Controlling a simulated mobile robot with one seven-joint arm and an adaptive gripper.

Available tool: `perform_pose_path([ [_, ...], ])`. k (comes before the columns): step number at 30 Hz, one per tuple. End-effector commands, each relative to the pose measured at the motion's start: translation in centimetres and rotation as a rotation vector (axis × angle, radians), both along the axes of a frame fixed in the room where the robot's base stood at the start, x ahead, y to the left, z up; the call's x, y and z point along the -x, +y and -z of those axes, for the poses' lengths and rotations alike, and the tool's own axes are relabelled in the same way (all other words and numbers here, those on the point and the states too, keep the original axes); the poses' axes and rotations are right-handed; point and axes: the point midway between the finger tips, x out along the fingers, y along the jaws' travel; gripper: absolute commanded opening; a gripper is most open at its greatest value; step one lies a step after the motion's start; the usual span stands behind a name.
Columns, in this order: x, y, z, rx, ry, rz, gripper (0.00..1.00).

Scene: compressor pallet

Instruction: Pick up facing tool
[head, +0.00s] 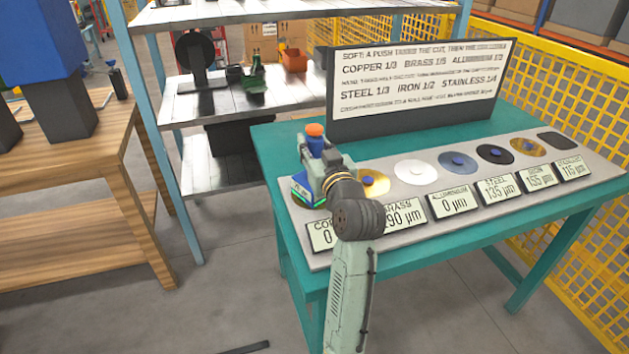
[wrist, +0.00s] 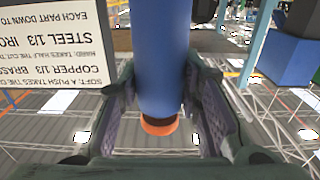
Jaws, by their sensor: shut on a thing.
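The facing tool (head: 316,147) has a blue upright handle with an orange cap. It is at the left end of the grey strip (head: 470,195) on the teal table. My gripper (wrist: 163,85) is shut on the blue handle (wrist: 160,45), with one finger on each side; the orange cap (wrist: 160,125) shows between the fingers in the wrist view. In the head view my gripper (head: 318,162) and wrist partly hide the tool. A blue and green-edged block (head: 303,190) shows below the handle; I cannot tell whether it touches the strip.
Several discs lie along the strip, including a gold one (head: 376,184) beside my wrist and a pale one (head: 415,171). Display plates (head: 453,203) line the front. A sign board (head: 415,85) stands behind. A dark square pad (head: 557,142) is at the right end.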

Motion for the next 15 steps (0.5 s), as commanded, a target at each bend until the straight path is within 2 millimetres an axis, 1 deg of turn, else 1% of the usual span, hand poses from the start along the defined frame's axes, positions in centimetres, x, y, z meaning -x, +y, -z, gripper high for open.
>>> perform_pose_path([
  [1,0.00,-0.01,0.01,0.000,0.000,0.000,0.14],
  [7,0.00,-0.02,0.00,0.000,0.000,0.000,0.00],
  [15,0.00,-0.02,0.01,0.000,0.000,0.000,0.00],
])
